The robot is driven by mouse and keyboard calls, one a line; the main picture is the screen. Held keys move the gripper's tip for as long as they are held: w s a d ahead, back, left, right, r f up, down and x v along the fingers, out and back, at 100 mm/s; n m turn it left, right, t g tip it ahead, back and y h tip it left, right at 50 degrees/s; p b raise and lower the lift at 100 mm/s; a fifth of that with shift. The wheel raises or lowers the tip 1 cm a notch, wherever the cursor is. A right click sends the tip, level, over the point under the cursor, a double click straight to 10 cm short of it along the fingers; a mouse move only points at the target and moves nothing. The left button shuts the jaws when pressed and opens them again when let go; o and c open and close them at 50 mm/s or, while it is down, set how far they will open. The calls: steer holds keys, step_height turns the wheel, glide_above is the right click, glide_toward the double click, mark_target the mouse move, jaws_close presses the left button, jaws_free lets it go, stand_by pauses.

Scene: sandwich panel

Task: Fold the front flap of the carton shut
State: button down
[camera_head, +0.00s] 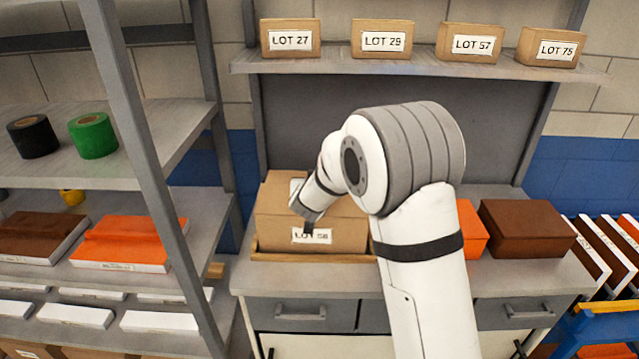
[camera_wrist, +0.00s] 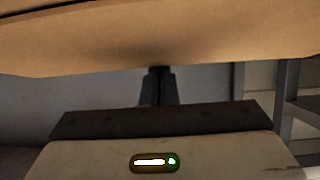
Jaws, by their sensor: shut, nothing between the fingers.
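The carton (camera_head: 275,232) is a tan cardboard box on the bench, with a white "LOT" label on its front, partly covered by my gripper. Its upper part is partly hidden behind my arm, so I cannot tell how far the front flap stands open. My gripper (camera_head: 308,230) is at the carton's front, pointing down by the label. In the wrist view my gripper (camera_wrist: 159,74) is shut and empty, its fingertips at the edge of a broad cardboard panel (camera_wrist: 160,35). I cannot tell whether they touch it.
The carton sits in a shallow wooden tray (camera_head: 310,257). An orange box (camera_head: 472,228) and a brown box (camera_head: 527,228) stand to the right on the bench. Several labelled small boxes line the shelf (camera_head: 420,68) above. A rack post (camera_head: 150,170) stands at the left.

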steer(key=shift+w+f, duration=0.25)
steer(key=shift+f, duration=0.35)
steer(key=shift+b, duration=0.3)
steer(key=shift+r+p, duration=0.9)
steer(key=shift+r, duration=0.05)
